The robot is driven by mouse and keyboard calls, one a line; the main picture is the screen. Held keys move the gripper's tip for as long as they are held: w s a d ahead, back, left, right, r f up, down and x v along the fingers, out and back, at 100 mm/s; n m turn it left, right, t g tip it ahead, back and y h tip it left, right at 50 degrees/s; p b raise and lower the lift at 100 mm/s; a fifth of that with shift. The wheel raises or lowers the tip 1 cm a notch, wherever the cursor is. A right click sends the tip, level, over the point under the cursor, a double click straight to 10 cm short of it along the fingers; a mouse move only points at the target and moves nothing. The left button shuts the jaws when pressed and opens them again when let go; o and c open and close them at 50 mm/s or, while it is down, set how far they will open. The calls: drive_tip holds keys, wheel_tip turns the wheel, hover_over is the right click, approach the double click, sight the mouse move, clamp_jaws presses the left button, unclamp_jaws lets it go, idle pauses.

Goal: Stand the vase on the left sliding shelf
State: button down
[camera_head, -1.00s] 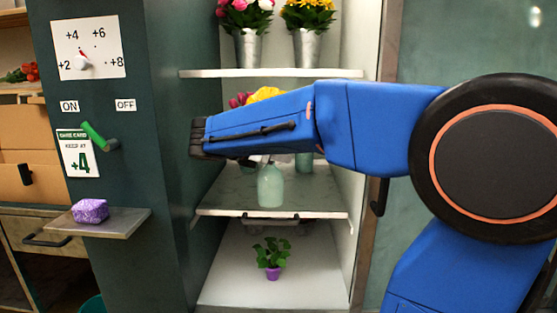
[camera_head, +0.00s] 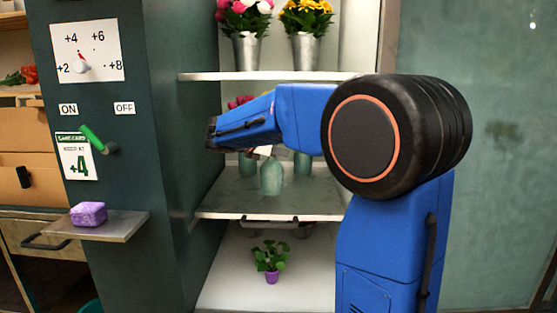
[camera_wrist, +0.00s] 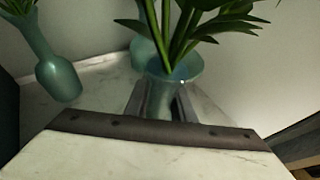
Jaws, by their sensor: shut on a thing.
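A pale green glass vase (camera_head: 271,180) is upright at the middle shelf (camera_head: 310,205) of the cabinet, toward its front. I cannot tell if its base touches the shelf. In the wrist view the vase (camera_wrist: 178,74) has green stems in its mouth. My gripper (camera_wrist: 160,102) is shut on the vase, one finger on each side. In the head view my blue arm covers the flowers and most of the gripper. Two similar vases, one at the left (camera_head: 247,164) and one at the right (camera_head: 302,164), stand behind it.
An upper shelf (camera_head: 220,76) bears two metal buckets of flowers close above my arm. A potted plant (camera_head: 270,262) stands below. The cabinet's side wall (camera_head: 185,180) is at the left. A purple block (camera_head: 89,213) lies on a small side ledge.

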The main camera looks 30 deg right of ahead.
drive_tip(key=shift+f, duration=1.3)
drive_tip(key=c, duration=1.5)
unclamp_jaws()
drive_tip(key=shift+a+r, duration=0.2)
drive_tip(key=v, duration=1.1)
drive_tip(key=shift+s+a+r, duration=0.1)
drive_tip(key=shift+s+a, duration=0.1)
drive_tip(key=shift+a, duration=0.1)
drive_tip(key=shift+s, duration=0.1)
